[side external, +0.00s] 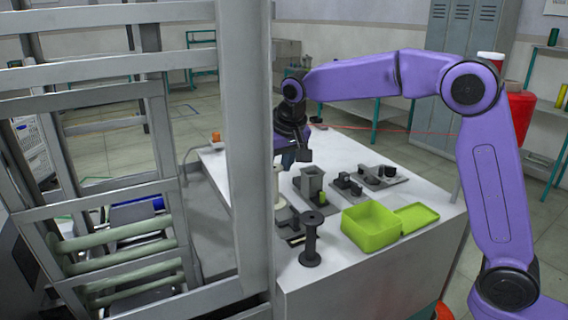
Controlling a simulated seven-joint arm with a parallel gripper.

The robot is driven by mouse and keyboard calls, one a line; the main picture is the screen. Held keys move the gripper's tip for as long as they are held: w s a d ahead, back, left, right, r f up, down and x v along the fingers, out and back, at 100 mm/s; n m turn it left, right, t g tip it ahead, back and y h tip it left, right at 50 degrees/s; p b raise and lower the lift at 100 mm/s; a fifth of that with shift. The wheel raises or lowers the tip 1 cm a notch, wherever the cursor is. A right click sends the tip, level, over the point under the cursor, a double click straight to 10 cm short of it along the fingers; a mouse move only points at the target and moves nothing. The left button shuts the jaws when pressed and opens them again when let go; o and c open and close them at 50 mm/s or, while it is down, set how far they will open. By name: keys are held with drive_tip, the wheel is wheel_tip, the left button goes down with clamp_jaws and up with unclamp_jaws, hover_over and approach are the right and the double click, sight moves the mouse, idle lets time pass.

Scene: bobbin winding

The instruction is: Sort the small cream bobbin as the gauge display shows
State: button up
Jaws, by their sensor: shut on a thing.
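My gripper (287,158) points down over the left part of the white table (345,268), partly hidden by a grey frame post. A cream bobbin (279,184) stands out just below the fingers, its left side cut off by the post. The jaws are shut on it, though the contact is small and dark here. I cannot make out a gauge display or any reading. A grey block fixture (312,184) with a small green part stands right of the bobbin.
An open lime-green box (370,237) has its lid (416,216) beside it. A dark spool (312,240) stands at the front edge. Dark fixtures (348,185) stand behind the box. A grey frame post (247,150) blocks the table's left side.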

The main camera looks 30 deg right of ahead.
drive_tip(key=shift+r, duration=2.45)
drive_tip(key=shift+s+d+r, duration=0.15)
drive_tip(key=shift+r, duration=0.05)
drive_tip(key=s+d+r, duration=0.2)
drive_tip(key=s+d, duration=0.4)
drive_tip(key=s, duration=0.4)
drive_tip(key=s+d+r, duration=0.3)
drive_tip(key=s+d, duration=0.2)
drive_tip(key=s, duration=0.5)
drive_tip(key=shift+w+f, duration=0.2)
drive_tip(key=shift+f, duration=2.15)
drive_tip(key=shift+f, duration=1.1)
drive_tip(key=shift+f, duration=0.3)
drive_tip(key=shift+f, duration=1.3)
